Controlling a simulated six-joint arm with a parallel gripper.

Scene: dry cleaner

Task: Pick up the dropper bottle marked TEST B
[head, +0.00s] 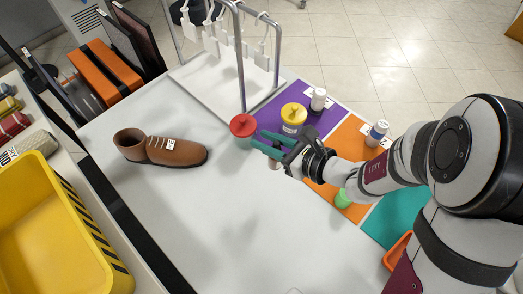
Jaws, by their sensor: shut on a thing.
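My gripper (268,146), with green fingers, is shut on a small, mostly hidden thing (274,164), likely a bottle, whose pale and brownish lower part shows just below the fingers. Its label cannot be read from here. It is at the right side of the white table, near the coloured mats. A small white bottle with a dark cap (318,99) stands on the purple mat (328,114). Another small bottle with a blue band (377,133) stands at the orange mat's far side. I cannot read TEST B on any of them.
A red-lidded jar (243,125) is close beside my fingers, and a yellow-lidded jar (293,114) stands just behind. A green thing (343,199) sits by the orange mat (349,139). A metal rack (241,60) stands behind.

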